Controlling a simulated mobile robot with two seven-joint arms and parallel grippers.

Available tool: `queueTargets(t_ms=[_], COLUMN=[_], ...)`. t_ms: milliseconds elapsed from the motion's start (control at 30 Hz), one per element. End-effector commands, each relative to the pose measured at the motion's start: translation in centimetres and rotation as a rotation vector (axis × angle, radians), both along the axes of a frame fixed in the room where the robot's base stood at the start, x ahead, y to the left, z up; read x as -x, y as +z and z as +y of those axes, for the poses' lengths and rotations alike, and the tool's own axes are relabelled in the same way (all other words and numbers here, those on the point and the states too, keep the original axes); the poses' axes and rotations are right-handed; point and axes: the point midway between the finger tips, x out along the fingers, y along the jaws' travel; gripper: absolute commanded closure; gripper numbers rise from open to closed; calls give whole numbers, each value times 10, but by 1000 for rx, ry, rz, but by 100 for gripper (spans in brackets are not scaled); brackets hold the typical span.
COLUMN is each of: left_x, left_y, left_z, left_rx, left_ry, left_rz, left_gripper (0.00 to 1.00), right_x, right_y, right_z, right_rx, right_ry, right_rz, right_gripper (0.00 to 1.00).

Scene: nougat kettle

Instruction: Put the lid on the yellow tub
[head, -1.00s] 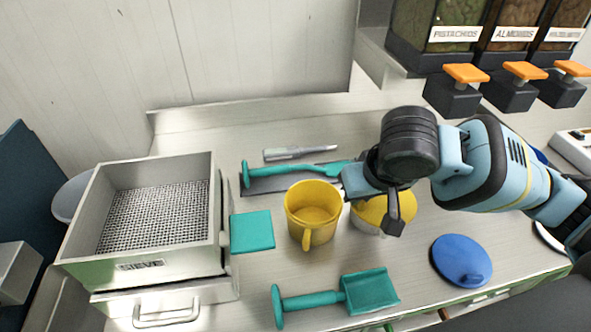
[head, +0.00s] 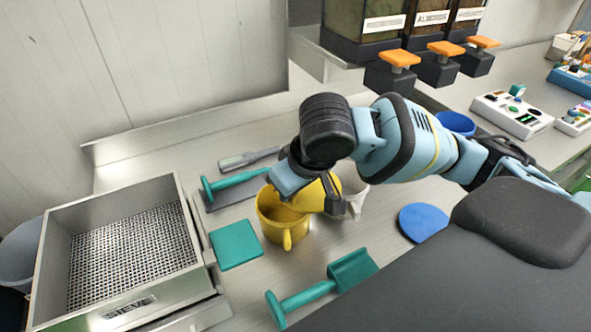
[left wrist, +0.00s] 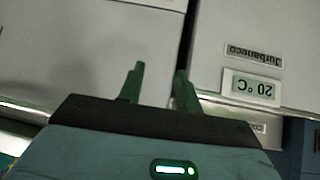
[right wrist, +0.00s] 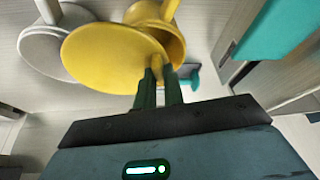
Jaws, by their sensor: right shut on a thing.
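The yellow tub (head: 283,222), a mug-like pot with a handle, stands upright on the steel counter. In the right wrist view the tub (right wrist: 177,42) is partly behind the yellow lid (right wrist: 100,52). My right gripper (right wrist: 159,78) is shut on the lid's grip and holds it. In the head view the lid (head: 318,192) is at the tub's right side, overlapping its rim in the picture; I cannot tell if they touch. The tub's opening is still partly visible. My left gripper (left wrist: 158,82) is open and empty, outside the head view.
A white tub (head: 354,188) stands close to the right of the yellow one. A blue lid (head: 423,222) lies further right. A teal scoop (head: 325,283) lies in front, a teal square (head: 235,244) and the sieve box (head: 120,255) to the left, a teal-handled scraper (head: 232,186) behind.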

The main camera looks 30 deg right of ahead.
Motion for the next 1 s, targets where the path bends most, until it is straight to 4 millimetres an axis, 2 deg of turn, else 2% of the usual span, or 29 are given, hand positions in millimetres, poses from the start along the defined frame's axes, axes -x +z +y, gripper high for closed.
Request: queueTargets(t_ms=[700, 1000], left_x=[-20, -24], left_y=[22, 27], left_z=[6, 6], left_rx=[-16, -15], left_ry=[-10, -7], left_rz=[-59, -73], left_gripper=[66, 66], right_x=[4, 5], right_y=[37, 46], right_z=[-6, -8], right_rx=[-3, 0], right_ry=[993, 1218], right_rz=[-6, -5], right_gripper=[100, 100])
